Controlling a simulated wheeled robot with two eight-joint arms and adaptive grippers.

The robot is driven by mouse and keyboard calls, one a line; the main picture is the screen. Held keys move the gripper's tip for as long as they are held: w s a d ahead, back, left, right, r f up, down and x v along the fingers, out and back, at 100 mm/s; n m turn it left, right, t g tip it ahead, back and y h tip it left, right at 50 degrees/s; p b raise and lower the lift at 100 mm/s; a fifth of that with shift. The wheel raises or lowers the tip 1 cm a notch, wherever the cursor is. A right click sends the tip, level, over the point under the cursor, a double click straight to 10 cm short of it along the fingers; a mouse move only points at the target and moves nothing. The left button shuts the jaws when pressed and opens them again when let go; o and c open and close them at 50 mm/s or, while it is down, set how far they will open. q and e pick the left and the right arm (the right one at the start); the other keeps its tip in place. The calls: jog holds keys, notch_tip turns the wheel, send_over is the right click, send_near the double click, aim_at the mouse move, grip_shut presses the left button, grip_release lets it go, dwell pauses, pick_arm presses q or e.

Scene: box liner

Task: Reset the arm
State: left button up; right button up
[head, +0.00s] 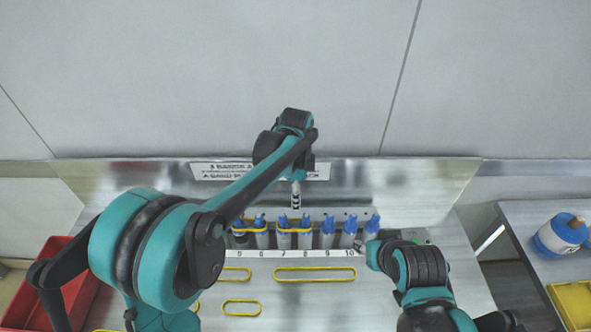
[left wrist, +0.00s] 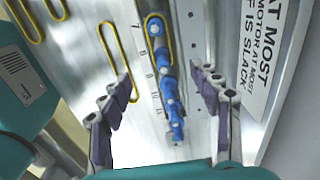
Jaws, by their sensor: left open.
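My left arm reaches up from the left in the head view, and its gripper (head: 296,192) hangs above the row of blue-topped cylinders (head: 327,232). In the left wrist view the left gripper (left wrist: 162,82) is open, with nothing between its fingers. The blue-topped row (left wrist: 166,75) lies beyond and between them. My right arm is at the lower right in the head view. Its gripper end (head: 373,254) is near the right end of the row, by number 10, and its jaws cannot be made out.
Yellow bands (head: 315,274) lie on the metal table, and others loop around some cylinders. A red bin (head: 68,262) is at left. A blue-and-white container (head: 560,235) and yellow bin (head: 572,302) are at right. A sign (head: 222,171) is on the back panel.

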pick_arm(q)
jog(key=s+a+r+n+t+b, duration=0.3)
jog(key=s+a+n, duration=0.5)
jog(key=a, duration=0.2)
jog(key=s+a+f+n+t+b, duration=0.3)
jog(key=s+a+f+n+t, duration=0.1)
jog(key=s+a+n, duration=0.4)
jog(key=s+f+n, duration=0.1)
jog(key=s+n, duration=0.1)
jog(key=s, duration=0.1)
pick_arm(e)
notch_tip(320, 180, down, 6)
jog(key=shift+f, duration=0.25)
pick_arm(q)
jog(key=shift+s+a, duration=0.1)
jog(key=shift+a, duration=0.1)
pick_arm(e)
jog(key=shift+a, duration=0.1)
